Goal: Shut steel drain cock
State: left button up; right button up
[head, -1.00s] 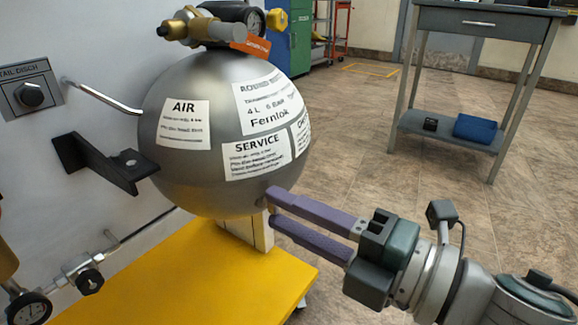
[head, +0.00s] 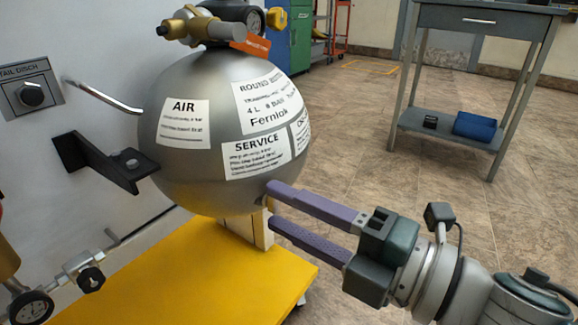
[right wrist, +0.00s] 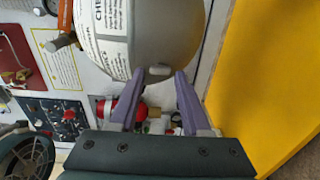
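A small steel fitting, which looks like the drain cock (right wrist: 158,72), sticks out from the underside of the grey round tank (head: 215,190). My right gripper (head: 270,204) is at the lower right of the tank in the head view. Its two purple fingers are apart. In the right wrist view, the fingertips (right wrist: 159,76) stand on either side of the fitting, with narrow gaps showing. The fitting is mostly hidden in the head view, and I cannot tell its handle's angle. My left gripper is not in view.
A yellow base (head: 190,275) lies below the tank. A black bracket (head: 105,165) and a small valve with a gauge (head: 90,278) are at the left. A grey table (head: 480,20) stands at the back right. The floor between is clear.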

jog(key=shift+d, duration=0.1)
jog(key=shift+s+d, duration=0.3)
jog(key=p+v, duration=0.2)
jog(key=v, duration=0.7)
